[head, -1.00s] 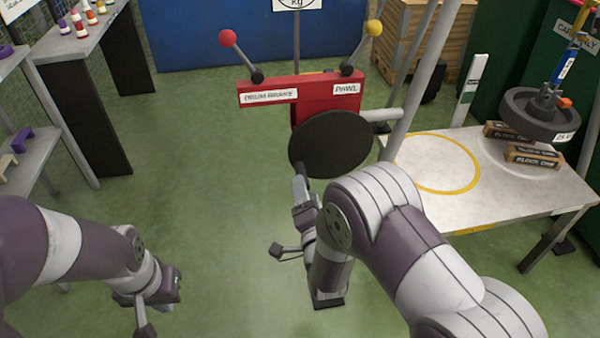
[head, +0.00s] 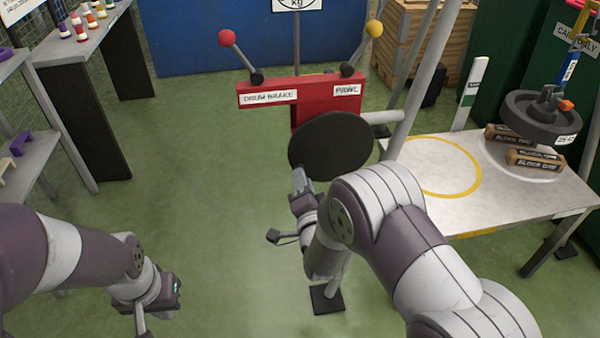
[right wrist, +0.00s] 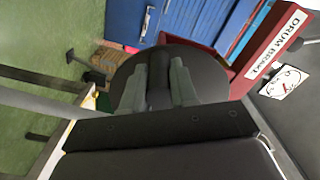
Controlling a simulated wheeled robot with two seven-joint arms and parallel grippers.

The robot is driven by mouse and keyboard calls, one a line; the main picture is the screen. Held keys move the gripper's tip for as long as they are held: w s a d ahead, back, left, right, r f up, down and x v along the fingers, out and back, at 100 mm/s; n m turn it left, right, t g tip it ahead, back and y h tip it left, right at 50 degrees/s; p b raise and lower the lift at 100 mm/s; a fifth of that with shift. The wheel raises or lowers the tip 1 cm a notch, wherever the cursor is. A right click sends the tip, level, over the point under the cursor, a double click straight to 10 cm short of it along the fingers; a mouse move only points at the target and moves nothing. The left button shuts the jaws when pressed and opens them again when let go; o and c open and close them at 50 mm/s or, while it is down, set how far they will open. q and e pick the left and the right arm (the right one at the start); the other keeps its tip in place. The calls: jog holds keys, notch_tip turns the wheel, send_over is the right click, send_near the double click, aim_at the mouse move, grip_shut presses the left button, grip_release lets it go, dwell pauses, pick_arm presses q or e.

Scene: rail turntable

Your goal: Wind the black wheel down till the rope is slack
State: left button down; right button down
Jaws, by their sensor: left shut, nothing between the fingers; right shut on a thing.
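The black wheel (head: 330,146) is a dark disc on the front of the red winch housing (head: 312,92). My right gripper (head: 300,180) is at its lower left edge. In the right wrist view, my right gripper's fingers (right wrist: 158,88) are shut on the wheel's dark handle (right wrist: 159,75), in front of the disc. A dark round weight (head: 538,122) is below a blue and yellow hook assembly (head: 568,68), over wooden blocks (head: 535,160) on the table. I cannot tell whether it touches them or how tight the rope is. My left gripper (head: 142,312) is shut and empty at lower left.
A red-knobbed lever (head: 240,55) and a yellow-knobbed lever (head: 362,50) rise from the housing, labelled drum brake and pawl. A grey post (head: 415,80) stands right of the wheel. The pale table (head: 430,165) has a yellow ring. Shelves line the left.

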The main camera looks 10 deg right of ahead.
jog(key=shift+d+f+n+b, duration=0.5)
jog(key=shift+f+n, duration=0.35)
jog(key=shift+n, duration=0.35)
jog(key=shift+d+f+n+b, duration=0.3)
jog(key=shift+d+f+n, duration=0.4)
jog(key=shift+n, duration=0.5)
jog(key=shift+d+f, duration=0.1)
jog(key=shift+s+d+f+n, duration=0.1)
jog(key=shift+d+f+n, duration=0.2)
jog(key=shift+n, duration=0.3)
jog(key=shift+d+f+n, duration=0.15)
jog(key=shift+d+n, duration=0.25)
jog(key=shift+n, duration=0.2)
